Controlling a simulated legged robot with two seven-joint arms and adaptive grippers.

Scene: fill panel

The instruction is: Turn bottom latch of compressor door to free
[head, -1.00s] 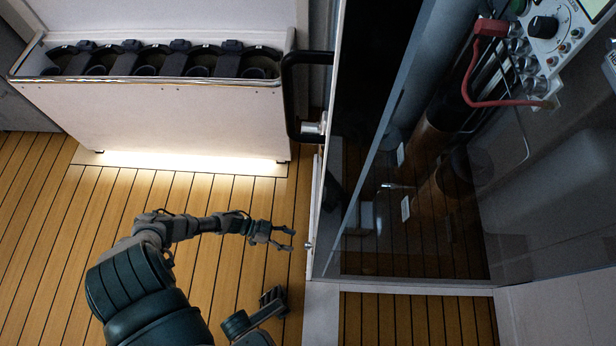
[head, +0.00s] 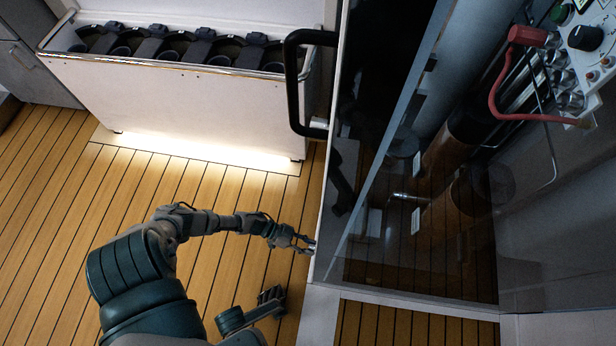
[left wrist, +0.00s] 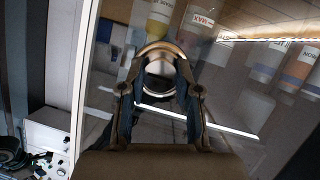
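The compressor door (head: 385,200) is a dark glass panel with a pale frame and a black handle (head: 292,85). It fills the centre right of the head view. My left gripper (head: 306,244) has its fingertips at the door's lower left edge, fingers apart. The bottom latch is hidden behind the fingertips in the head view. In the left wrist view, the left gripper (left wrist: 160,65) has a round, metal-rimmed piece (left wrist: 160,52) between its fingers, perhaps the latch. I cannot tell whether the fingers touch it.
A white bin unit (head: 190,105) with several dark holders stands behind my left arm. The wooden floor (head: 60,230) at left is clear.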

